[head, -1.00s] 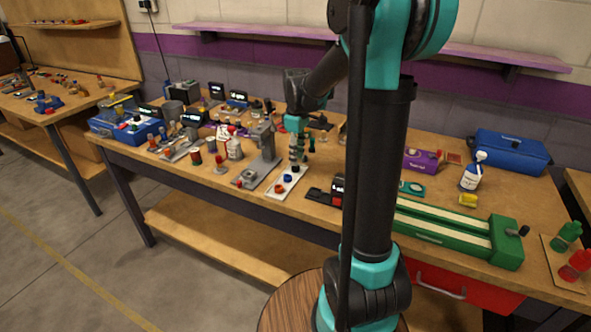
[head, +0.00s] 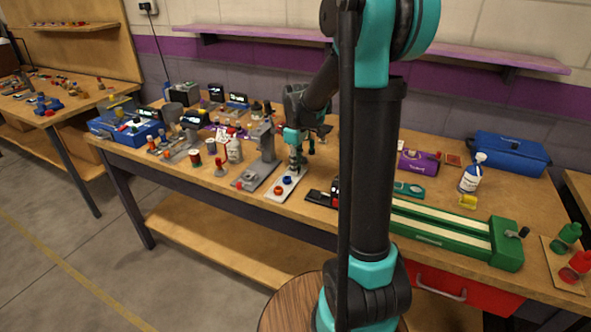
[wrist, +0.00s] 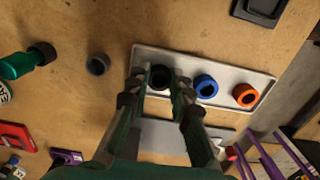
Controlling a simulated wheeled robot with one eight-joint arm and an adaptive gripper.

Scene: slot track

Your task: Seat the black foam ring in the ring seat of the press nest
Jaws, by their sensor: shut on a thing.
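The black foam ring (wrist: 160,77) is between the fingertips of my gripper (wrist: 160,80) in the wrist view, and the gripper is shut on it. It shows over the left end of the pale tray (wrist: 203,64). I cannot tell whether it touches the tray. A blue ring (wrist: 206,86) and an orange ring (wrist: 246,95) sit on the tray to its right. In the head view my gripper (head: 297,164) is low over the far end of the tray (head: 279,194). The grey press (head: 266,143) stands just left of it; its ring seat cannot be made out.
A dark round piece (wrist: 97,64) stands on the bench left of the tray. A green bottle (wrist: 24,63) lies farther left in the wrist view. A long green track (head: 440,232) lies on the right of the bench. My arm hides part of the bench.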

